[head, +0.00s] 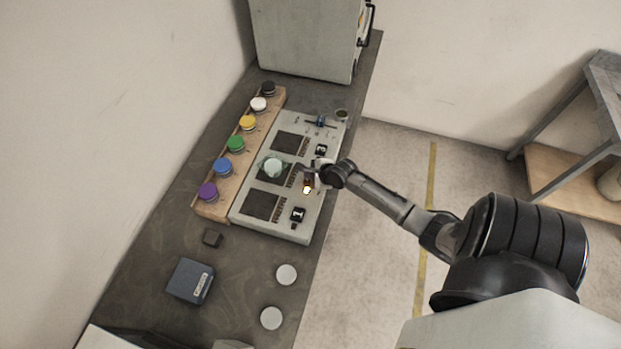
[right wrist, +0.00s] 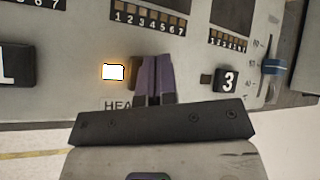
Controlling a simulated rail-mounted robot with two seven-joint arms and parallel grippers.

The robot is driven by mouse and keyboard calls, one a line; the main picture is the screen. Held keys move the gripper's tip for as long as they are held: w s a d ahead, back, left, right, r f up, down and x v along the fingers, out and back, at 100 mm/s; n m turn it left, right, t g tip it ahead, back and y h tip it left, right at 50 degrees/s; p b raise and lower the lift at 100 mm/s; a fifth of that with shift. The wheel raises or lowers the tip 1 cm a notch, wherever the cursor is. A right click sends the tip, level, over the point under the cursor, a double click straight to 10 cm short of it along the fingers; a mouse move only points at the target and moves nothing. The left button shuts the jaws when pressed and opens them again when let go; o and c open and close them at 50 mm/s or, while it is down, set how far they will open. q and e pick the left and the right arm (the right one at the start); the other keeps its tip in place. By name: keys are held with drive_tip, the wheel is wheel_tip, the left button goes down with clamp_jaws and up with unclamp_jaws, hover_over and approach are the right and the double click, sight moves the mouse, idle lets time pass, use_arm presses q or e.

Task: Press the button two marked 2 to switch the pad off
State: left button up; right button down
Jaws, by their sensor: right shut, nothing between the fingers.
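The grey control panel (head: 243,222) lies on the dark bench with three dark square pads; a pale round object (head: 272,167) sits on the middle pad. My right gripper (head: 312,174) is over the middle of the panel's right edge. In the right wrist view its fingers (right wrist: 155,80) are shut, with nothing between them. Button 2 cannot be made out; the fingers cover the spot between button 1 (right wrist: 14,66) and button 3 (right wrist: 225,80). Whether the fingertips touch it cannot be told. A lamp (right wrist: 113,72) left of the fingers glows bright. My left gripper is out of view.
A wooden rack (head: 213,209) with several coloured knobs runs along the panel's left side. A blue lever (head: 320,121) is at the panel's far end. A blue box (head: 190,281) and two pale discs (head: 286,274) lie nearer. A large grey cabinet (head: 305,40) stands behind.

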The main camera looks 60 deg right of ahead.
idle(0.6)
drive_tip(key=shift+f, duration=0.35)
drive_tip(key=shift+f, duration=0.1)
drive_tip(key=shift+f, duration=0.25)
idle(0.5)
drive_tip(key=shift+r, duration=0.15)
drive_tip(key=shift+r+p, duration=0.4)
drive_tip(key=shift+p, duration=0.45)
drive_tip(key=shift+r+p, duration=0.15)
drive_tip(key=shift+p, duration=0.15)
